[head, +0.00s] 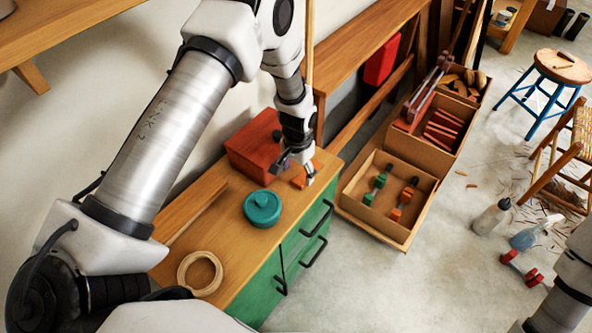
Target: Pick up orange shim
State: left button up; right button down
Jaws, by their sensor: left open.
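The orange shim (299,182) is a small orange piece on the wooden top of the green cabinet (240,222), near its back right edge and in front of a red-brown box. My left gripper (296,170) points down at it with its fingers open. The gripper partly hides the shim, and I cannot tell whether the fingers touch it. Part of my right arm (562,290) shows at the lower right edge; its gripper is out of view.
The red-brown box (255,142) stands close behind the gripper. A teal lidded pot (262,208) and a wooden ring (200,272) are on the cabinet top. A wooden tray (374,224) with clamps lies right of the cabinet. A blue-legged stool (562,66) stands far right.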

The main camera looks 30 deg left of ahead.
aim_at(296, 182)
pick_arm(q)
jog(key=f, duration=0.5)
jog(key=shift+w+a, duration=0.2)
jog(key=shift+a, duration=0.2)
jog(key=shift+d+f, duration=0.15)
jog(key=shift+f, duration=0.25)
jog(key=c, duration=0.9)
jog(key=shift+r, duration=0.1)
